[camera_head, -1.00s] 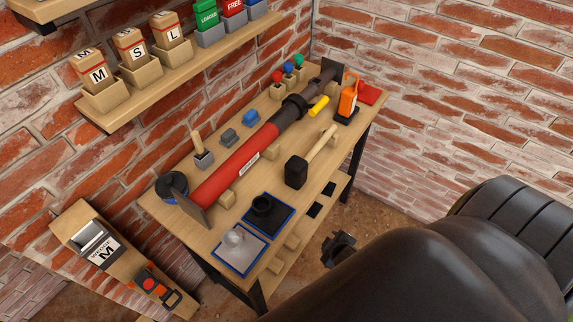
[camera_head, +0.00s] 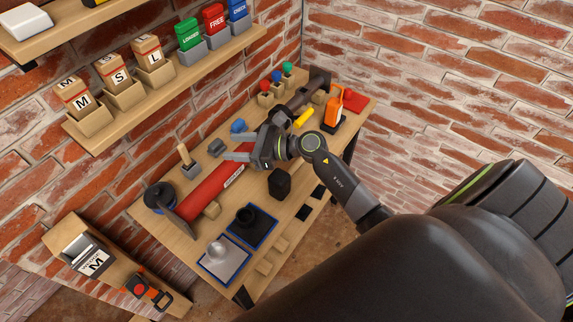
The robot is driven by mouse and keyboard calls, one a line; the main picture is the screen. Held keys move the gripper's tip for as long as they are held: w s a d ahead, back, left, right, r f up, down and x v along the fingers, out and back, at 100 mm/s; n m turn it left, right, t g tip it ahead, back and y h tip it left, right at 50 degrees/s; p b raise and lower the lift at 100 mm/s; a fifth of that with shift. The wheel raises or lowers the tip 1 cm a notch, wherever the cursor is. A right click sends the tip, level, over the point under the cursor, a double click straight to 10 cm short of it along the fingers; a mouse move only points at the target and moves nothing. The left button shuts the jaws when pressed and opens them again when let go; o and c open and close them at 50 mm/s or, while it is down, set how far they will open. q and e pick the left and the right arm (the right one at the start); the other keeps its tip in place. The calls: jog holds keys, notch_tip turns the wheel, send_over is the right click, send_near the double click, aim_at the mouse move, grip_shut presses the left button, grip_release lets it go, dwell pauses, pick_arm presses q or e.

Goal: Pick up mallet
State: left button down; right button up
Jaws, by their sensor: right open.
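The mallet has a black block head (camera_head: 280,183) resting on the wooden workbench (camera_head: 184,257), to the right of the red tube's middle. Its light wooden handle is hidden behind my right gripper and forearm. My right gripper (camera_head: 232,147) is open, with its fingers pointing left over the red tube. It is up and left of the mallet head, and nothing shows between its fingers. I cannot tell its height above the tube. My left gripper is not in view.
The long red tube (camera_head: 206,191) with a dark upper end lies across the bench. A blue-edged black pad (camera_head: 265,232) and an orange tool (camera_head: 333,107) flank the mallet. A wall shelf (camera_head: 205,75) with labelled boxes overhangs at upper left.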

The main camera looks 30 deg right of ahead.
jog(key=f+n+g+h, duration=0.2)
jog(key=n+g, duration=0.2)
jog(key=n, duration=0.3)
jog(key=n+g+h+b, duration=0.6)
jog(key=g+h+b, duration=0.1)
jog(key=h+b, duration=0.3)
send_over(290, 170)
notch_tip(290, 170, down, 10)
jog(key=shift+w+d+f, duration=0.1)
jog(key=shift+w, duration=0.05)
jog(key=shift+f, duration=0.25)
jog(key=f, duration=0.2)
jog(key=f+p, duration=0.1)
jog(key=shift+s+f, duration=0.2)
jog(key=shift+f, duration=0.5)
jog(key=shift+w+r, duration=0.1)
grip_shut()
